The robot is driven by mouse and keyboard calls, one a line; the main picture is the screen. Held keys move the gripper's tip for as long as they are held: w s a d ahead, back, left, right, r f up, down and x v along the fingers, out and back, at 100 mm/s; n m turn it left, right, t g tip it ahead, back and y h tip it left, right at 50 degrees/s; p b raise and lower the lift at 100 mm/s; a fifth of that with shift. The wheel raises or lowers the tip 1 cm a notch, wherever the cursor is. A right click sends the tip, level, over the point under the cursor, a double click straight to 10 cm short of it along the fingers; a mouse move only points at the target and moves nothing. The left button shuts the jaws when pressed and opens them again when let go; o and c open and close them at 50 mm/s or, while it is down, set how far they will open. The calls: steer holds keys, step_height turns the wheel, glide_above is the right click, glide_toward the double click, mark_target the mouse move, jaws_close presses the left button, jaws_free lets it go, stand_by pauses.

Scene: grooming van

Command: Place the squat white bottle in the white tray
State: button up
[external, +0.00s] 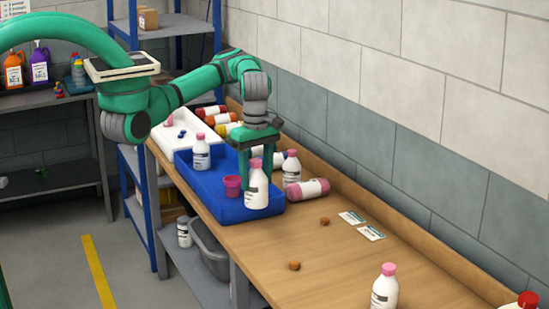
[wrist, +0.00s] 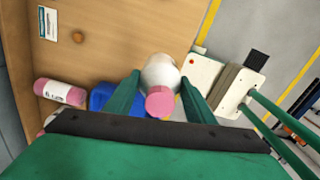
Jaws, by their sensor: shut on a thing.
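My gripper (external: 257,163) is shut on a white bottle (external: 257,192) with a pink cap and a dark label. The bottle is upright, at the near right end of the blue tray (external: 216,204); I cannot tell whether it touches the tray. In the wrist view the held bottle (wrist: 160,71) sits between the two green fingers, pink cap toward the camera. The white tray (external: 183,137) lies beyond the blue tray, at the far left of the table, with small blue items and a pink-capped thing in it.
The blue tray also has a white bottle (external: 201,155) and a magenta cup (external: 232,186). Several bottles lie beside the white tray. The table's right half (external: 340,260) is mostly clear.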

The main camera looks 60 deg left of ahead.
steer(key=shift+s+a+r, duration=0.15)
steer(key=shift+s+a, duration=0.05)
steer(key=shift+s, duration=0.15)
steer(key=shift+r, duration=0.1)
